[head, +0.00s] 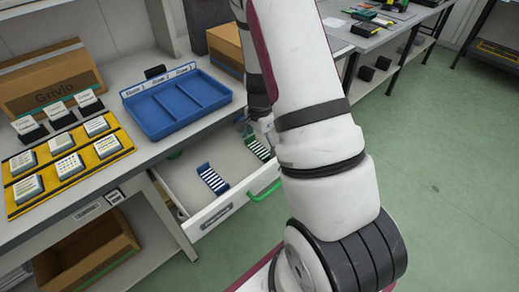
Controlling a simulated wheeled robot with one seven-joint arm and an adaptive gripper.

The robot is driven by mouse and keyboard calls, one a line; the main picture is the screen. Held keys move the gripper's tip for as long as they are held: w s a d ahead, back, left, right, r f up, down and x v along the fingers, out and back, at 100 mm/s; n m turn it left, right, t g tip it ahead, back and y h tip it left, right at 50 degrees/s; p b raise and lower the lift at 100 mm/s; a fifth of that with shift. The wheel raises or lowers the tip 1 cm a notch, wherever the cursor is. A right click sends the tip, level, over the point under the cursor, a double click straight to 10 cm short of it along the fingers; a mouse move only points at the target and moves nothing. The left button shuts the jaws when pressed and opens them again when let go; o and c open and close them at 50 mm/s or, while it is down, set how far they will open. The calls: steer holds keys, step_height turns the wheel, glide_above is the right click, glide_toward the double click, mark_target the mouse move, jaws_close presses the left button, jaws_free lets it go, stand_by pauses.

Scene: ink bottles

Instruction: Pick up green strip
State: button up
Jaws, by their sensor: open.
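The green strip (258,149), a small dark green holder with white bars across it, lies in the open drawer (185,178) near its far right end. My gripper (265,132) is over the drawer, just above and beside the green strip, and is open. My white arm hides much of the gripper and the right part of the drawer. I cannot tell whether the fingers touch the strip. A similar blue strip (212,179) with white bars lies in the drawer to the left and nearer.
The drawer has a green handle (263,190). On the bench above are a blue compartment tray (140,116), a yellow mat (72,183) with several white blocks and a cardboard box (50,80). Another box (85,250) sits below. Green floor is clear at right.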

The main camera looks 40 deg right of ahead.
steer(key=c, duration=0.5)
